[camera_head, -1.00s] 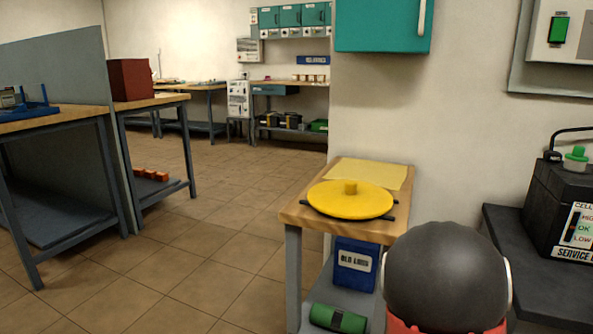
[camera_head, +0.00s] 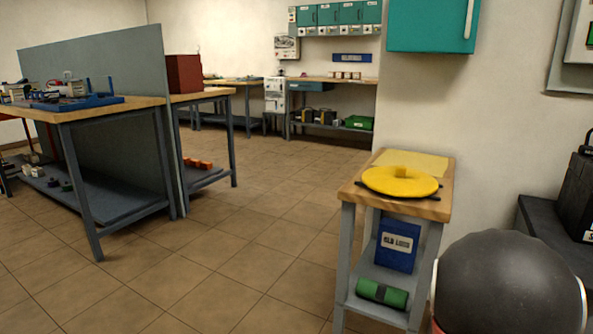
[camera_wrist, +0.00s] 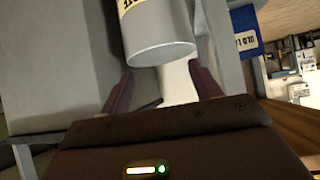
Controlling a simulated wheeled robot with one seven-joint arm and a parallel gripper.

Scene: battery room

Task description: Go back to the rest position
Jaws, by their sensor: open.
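My gripper (camera_wrist: 160,66) shows in the wrist view. Its two dark fingers are spread apart, with nothing seen clamped between them. A grey cylinder (camera_wrist: 160,48) with a yellow label lies beyond the fingertips, in line with the gap. Whether a finger touches it cannot be told. In the head view the gripper is not seen; only a dark rounded part of my arm shows at the lower right.
A small wooden-topped stand (camera_head: 430,207) bears a yellow disc (camera_head: 400,182); a blue box (camera_head: 397,245) and a green roll (camera_head: 382,293) sit on its shelf. A workbench (camera_head: 97,108) stands left. Open tiled floor (camera_head: 250,235) lies between. A black counter (camera_head: 550,230) is right.

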